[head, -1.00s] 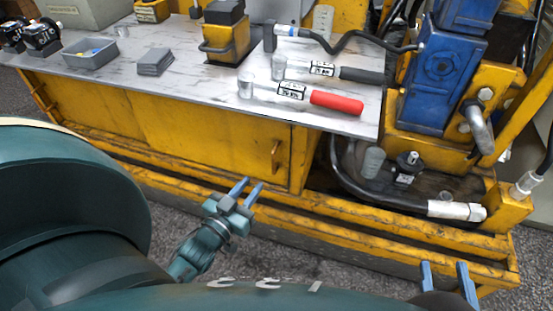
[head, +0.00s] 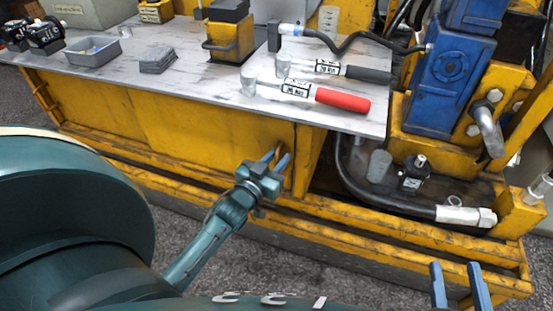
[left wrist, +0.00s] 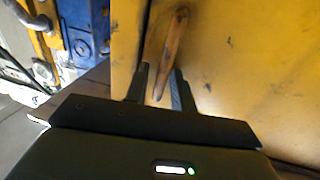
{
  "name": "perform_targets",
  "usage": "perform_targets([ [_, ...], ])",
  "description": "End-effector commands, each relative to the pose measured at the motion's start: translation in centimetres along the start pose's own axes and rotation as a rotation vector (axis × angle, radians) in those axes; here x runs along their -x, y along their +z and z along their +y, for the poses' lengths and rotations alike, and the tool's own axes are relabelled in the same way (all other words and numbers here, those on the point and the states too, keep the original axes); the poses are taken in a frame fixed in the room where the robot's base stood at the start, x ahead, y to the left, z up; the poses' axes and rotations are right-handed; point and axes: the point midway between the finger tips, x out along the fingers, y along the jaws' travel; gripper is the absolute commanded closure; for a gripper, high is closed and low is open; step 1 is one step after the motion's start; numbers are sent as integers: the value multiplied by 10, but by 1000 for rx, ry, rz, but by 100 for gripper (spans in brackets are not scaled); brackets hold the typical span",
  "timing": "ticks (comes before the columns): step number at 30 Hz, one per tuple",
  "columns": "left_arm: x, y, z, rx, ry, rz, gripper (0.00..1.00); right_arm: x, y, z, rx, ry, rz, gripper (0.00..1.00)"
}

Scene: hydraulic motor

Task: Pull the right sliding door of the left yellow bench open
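The yellow bench has a right sliding door (head: 205,137) on its front, which looks closed. The door's handle (left wrist: 172,50) is a worn upright yellow-orange bar in the left wrist view; in the head view it is mostly hidden behind my left gripper. My left gripper (head: 274,158) is at the handle, pointing at the door. In the left wrist view its fingers (left wrist: 158,88) are apart, with the handle's lower end between or just beyond them; contact cannot be told. My right gripper (head: 458,272) shows two separated blue fingers at the lower right, empty and away from the bench door.
The grey bench top (head: 190,85) holds a red-handled tool (head: 340,99), a black-handled tool (head: 368,74), a grey tray (head: 92,54) and a yellow block (head: 230,42). A yellow rail (head: 400,236) runs low in front. A black hose (head: 385,204) lies right of the door.

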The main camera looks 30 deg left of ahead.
Motion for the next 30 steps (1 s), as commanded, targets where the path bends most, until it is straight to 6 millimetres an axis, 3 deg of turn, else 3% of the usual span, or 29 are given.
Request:
perform_targets([
  [9, 0, 0, 0, -1, 0, 1, 100, 0, -1, 0, 0, -2, 3, 64],
  [23, 1, 0, 0, -1, 1, 1, 100, -1, -2, -1, 0, -2, 5, 64],
  [30, 4, -2, -20, -5, -1, -1, 100, -2, -9, 1, 15, -2, 7, 64],
])
